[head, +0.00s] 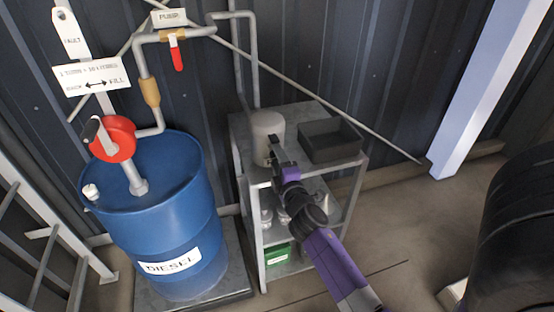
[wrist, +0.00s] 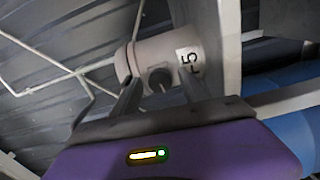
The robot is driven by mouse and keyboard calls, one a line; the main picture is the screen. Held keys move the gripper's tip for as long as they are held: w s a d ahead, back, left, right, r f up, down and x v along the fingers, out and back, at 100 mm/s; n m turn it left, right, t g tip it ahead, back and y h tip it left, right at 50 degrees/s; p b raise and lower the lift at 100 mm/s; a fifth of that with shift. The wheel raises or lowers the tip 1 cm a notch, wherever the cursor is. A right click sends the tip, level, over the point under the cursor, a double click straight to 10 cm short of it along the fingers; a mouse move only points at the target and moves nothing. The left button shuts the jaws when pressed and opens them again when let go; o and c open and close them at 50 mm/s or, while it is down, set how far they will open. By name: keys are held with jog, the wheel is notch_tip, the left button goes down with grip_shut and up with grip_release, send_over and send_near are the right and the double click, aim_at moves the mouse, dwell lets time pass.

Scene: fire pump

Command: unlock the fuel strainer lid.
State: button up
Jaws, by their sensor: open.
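The fuel strainer appears to be the pale grey canister (head: 266,122) standing on top of the shelf unit. In the wrist view the canister (wrist: 160,48) lies sideways in the picture, with a rimmed end cap (wrist: 122,65) at left that looks like its lid. A dark round knob (wrist: 160,78) sits on its side, and a partly hidden label (wrist: 188,60) is at right. My gripper (head: 273,148) is at the canister's front. In the wrist view my gripper (wrist: 160,90) is open, its fingers either side of the knob. Contact cannot be told.
An open dark tray (head: 330,140) stands right of the canister on the shelf unit (head: 350,180). A blue diesel drum (head: 150,215) with a red hand pump (head: 115,138) is at left. Pipes with a red-handled valve (head: 177,55) run along the wall. A black tyre (head: 520,230) is at right.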

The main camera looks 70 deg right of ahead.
jog(key=b+v, duration=0.3)
jog(key=v, duration=0.4)
jog(key=shift+s+a, duration=0.25)
dwell(0.4)
